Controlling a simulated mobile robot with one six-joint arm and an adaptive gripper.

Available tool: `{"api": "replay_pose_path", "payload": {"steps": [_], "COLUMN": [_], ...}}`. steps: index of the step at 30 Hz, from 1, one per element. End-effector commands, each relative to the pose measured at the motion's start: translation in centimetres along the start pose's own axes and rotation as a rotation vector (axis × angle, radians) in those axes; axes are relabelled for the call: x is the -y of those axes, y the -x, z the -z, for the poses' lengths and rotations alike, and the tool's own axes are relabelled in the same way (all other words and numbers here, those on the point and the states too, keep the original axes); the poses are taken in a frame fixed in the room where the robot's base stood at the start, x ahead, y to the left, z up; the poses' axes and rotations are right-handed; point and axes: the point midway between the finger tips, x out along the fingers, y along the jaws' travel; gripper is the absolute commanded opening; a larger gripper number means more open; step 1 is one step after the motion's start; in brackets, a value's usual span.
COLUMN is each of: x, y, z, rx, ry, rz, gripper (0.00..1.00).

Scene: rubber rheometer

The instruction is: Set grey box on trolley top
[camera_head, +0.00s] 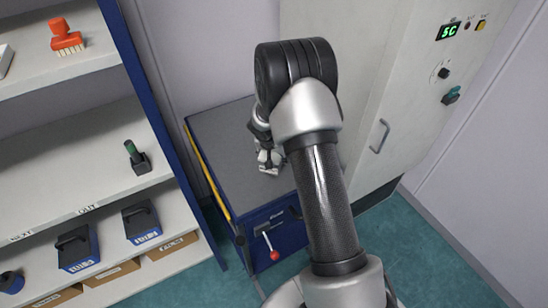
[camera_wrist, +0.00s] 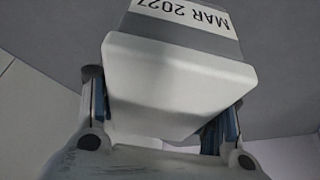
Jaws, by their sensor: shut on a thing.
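The grey box (camera_wrist: 175,85) fills the middle of the wrist view, with a pale face and a darker grey end carrying a white label that reads "MAR 2027" upside down. My gripper (camera_wrist: 165,118) is shut on it, one finger on each side. In the head view my gripper (camera_head: 268,165) is over the trolley's dark grey top (camera_head: 222,150), near its right part. My arm hides much of the gripper there, and the box cannot be clearly made out. I cannot tell whether the box touches the top.
The trolley has a yellow strip (camera_head: 205,165) on its left edge and a blue front with a red-knobbed lever (camera_head: 273,254). Shelves (camera_head: 75,150) with several items stand on the left. A pale cabinet (camera_head: 400,100) stands on the right. The trolley top's left part is clear.

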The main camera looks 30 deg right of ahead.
Motion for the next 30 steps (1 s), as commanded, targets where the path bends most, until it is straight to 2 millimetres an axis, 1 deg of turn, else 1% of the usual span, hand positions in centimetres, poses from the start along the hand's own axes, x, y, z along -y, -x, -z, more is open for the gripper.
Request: {"api": "replay_pose_path", "payload": {"steps": [1, 3, 10, 15, 16, 25, 30], "x": [0.08, 0.09, 0.09, 0.09, 0.04, 0.03, 0.03], "y": [-0.52, -0.73, -0.63, -0.98, -1.04, -0.94, -0.95], "z": [-0.09, -0.17, -0.12, -0.26, -0.37, -0.34, -0.34], "rx": [-0.003, -0.003, -0.004, -0.004, -0.002, -0.001, -0.001], "ry": [0.001, 0.000, 0.000, 0.000, 0.000, 0.000, 0.000], "rz": [0.002, 0.002, 0.003, 0.002, 0.001, 0.001, 0.001], "gripper": [0.17, 0.17, 0.17, 0.17, 0.59, 0.79, 0.79]}}
